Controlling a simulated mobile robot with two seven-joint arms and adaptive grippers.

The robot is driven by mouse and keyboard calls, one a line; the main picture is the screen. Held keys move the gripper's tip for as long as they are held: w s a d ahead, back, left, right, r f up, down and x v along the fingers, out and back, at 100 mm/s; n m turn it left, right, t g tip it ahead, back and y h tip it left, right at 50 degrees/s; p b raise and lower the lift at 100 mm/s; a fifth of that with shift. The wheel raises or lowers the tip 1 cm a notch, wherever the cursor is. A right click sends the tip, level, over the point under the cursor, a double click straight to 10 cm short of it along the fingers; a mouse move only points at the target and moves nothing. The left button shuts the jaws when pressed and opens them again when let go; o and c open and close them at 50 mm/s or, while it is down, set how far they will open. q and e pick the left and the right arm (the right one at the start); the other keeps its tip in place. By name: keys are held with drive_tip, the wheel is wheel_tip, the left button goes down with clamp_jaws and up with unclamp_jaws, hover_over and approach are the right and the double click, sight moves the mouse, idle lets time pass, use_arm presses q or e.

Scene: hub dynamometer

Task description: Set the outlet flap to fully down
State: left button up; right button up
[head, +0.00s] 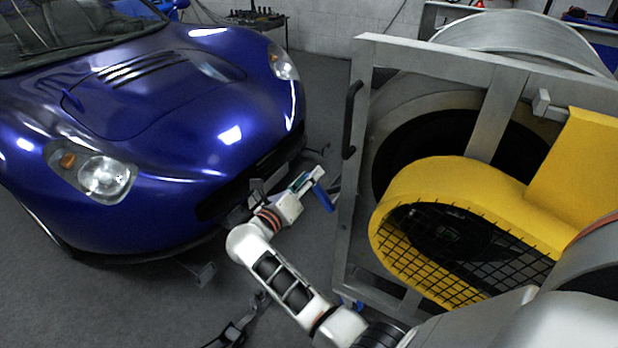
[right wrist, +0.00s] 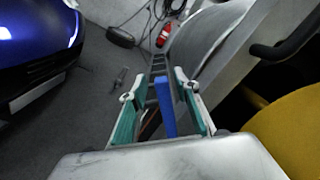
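My right gripper (head: 305,182) is beside the left edge of the blower's steel frame (head: 347,225), in front of the blue car. A blue bar (head: 322,197) shows at its fingertips. In the right wrist view, the gripper's two teal-padded fingers (right wrist: 161,112) stand apart, and the blue bar (right wrist: 164,105) lies between them with a gap on each side. I cannot tell whether it touches a pad or what it is fixed to. The yellow blower housing (head: 455,180) has a black grille on its front. I cannot pick out the outlet flap for sure. My left gripper is not in view.
The blue car (head: 160,130) stands at left, close to my right gripper. A black handle (head: 352,118) sticks out from the frame's left edge. The wrist view shows a red fire extinguisher (right wrist: 163,34) and a ladder-like rack (right wrist: 158,62) farther back. Grey floor lies between car and frame.

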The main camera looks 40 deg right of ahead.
drive_tip(key=shift+s, duration=0.1)
drive_tip(key=v, duration=0.7)
drive_tip(key=shift+a, duration=0.25)
drive_tip(key=shift+r, duration=0.1)
